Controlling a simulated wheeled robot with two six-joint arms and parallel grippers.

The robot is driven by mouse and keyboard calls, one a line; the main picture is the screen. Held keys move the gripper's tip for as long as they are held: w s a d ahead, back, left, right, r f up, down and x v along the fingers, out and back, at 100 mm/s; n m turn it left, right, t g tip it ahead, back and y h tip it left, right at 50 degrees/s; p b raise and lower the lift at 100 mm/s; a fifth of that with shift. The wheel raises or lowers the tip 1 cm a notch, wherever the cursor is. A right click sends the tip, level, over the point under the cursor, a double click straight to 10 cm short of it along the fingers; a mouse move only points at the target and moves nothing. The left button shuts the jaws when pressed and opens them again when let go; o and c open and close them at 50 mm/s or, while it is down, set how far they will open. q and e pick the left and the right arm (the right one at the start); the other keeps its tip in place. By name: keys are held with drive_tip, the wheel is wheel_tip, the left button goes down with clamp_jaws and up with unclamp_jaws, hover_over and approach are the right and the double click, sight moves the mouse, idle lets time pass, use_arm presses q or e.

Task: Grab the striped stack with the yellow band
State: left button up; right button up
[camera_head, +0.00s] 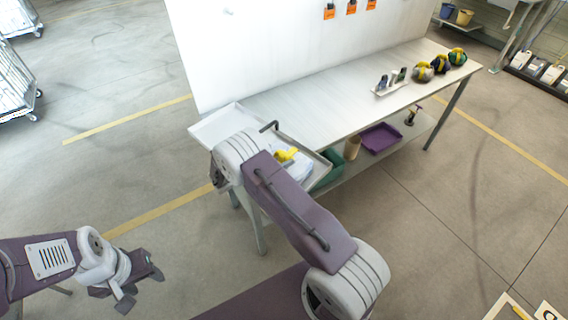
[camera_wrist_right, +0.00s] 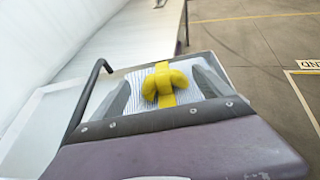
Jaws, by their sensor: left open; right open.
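The striped stack (camera_head: 300,172) is pale with thin blue-grey stripes and sits at the left end of the long table. Its yellow band (camera_head: 286,155) has a raised yellow grip on top. My right arm partly covers the stack in the head view and hides my right gripper there. In the right wrist view, my right gripper (camera_wrist_right: 160,78) is open, with one dark finger on either side of the yellow band (camera_wrist_right: 164,84) and the striped stack (camera_wrist_right: 145,79). I cannot tell whether the fingers touch it. My left gripper (camera_head: 126,288) is open and empty over the floor.
A white tray (camera_head: 212,121) is at the table's left end. A small rack (camera_head: 391,87) and several dark bags with yellow bands (camera_head: 440,65) stand further right. A white panel (camera_head: 270,45) rises behind. A purple bin (camera_head: 380,139) is on the lower shelf. The table's middle is clear.

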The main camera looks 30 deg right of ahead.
sight(282, 154)
drive_tip(key=p+x, duration=0.1)
drive_tip(key=x, duration=0.3)
drive_tip(key=shift+s+d+f, duration=0.1)
drive_tip(key=shift+f, duration=0.1)
drive_tip(key=shift+r, duration=0.1)
drive_tip(key=c, duration=1.2)
clamp_jaws()
